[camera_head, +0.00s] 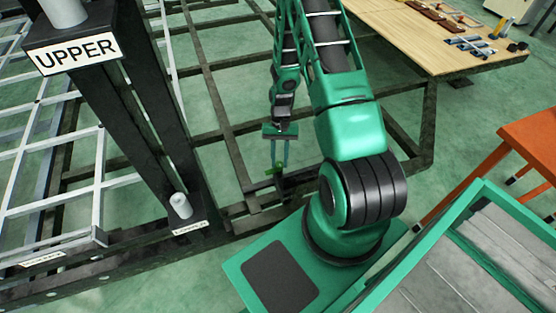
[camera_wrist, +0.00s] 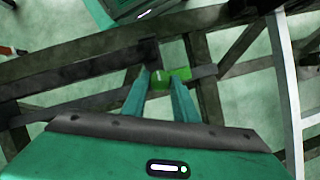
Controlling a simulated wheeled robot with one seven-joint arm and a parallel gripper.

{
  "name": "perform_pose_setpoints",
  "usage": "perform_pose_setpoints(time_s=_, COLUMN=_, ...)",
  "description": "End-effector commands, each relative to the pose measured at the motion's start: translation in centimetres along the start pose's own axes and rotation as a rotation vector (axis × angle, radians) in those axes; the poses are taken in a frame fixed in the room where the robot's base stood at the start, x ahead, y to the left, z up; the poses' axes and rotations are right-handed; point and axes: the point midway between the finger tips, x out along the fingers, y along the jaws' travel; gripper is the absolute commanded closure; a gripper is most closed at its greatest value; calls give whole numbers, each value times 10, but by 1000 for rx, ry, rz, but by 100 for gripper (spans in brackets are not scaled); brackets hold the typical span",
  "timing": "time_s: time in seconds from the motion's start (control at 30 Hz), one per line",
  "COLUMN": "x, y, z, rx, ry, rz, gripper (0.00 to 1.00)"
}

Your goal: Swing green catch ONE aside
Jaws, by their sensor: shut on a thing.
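The green catch (camera_wrist: 180,74) shows in the wrist view at the tips of my gripper (camera_wrist: 160,83). The fingers are closed on a small green part of it, with a pale mark on its top. A brighter green piece reaches to the right of the fingers, over a dark frame bar. In the head view my gripper (camera_head: 279,163) points down at the dark chassis frame, and the green catch (camera_head: 274,169) is a small bright spot between the fingertips. The fingers hide part of the catch. I cannot read any label on it.
The dark chassis frame (camera_head: 215,95) spans the floor. A black post with an "UPPER" sign (camera_head: 73,53) and a light peg (camera_head: 180,205) stand at left. A wooden bench (camera_head: 410,35) with tools is at the back right. An orange table (camera_head: 530,140) is at right.

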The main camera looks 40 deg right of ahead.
Motion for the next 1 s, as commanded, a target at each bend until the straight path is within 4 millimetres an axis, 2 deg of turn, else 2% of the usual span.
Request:
perform_pose_setpoints(time_s=0.47, x=0, y=-2, z=0, rx=10, ry=1, rz=-10, gripper=96)
perform_pose_setpoints(time_s=0.5, x=0, y=-2, z=0, rx=10, ry=1, rz=-10, gripper=71)
perform_pose_setpoints(time_s=0.57, x=0, y=-2, z=0, rx=10, ry=1, rz=-9, gripper=57)
perform_pose_setpoints(time_s=0.87, x=0, y=-1, z=0, rx=12, ry=0, rz=-7, gripper=56)
perform_pose_setpoints(time_s=1.0, x=-10, y=-1, z=-1, rx=12, ry=2, rz=-7, gripper=56)
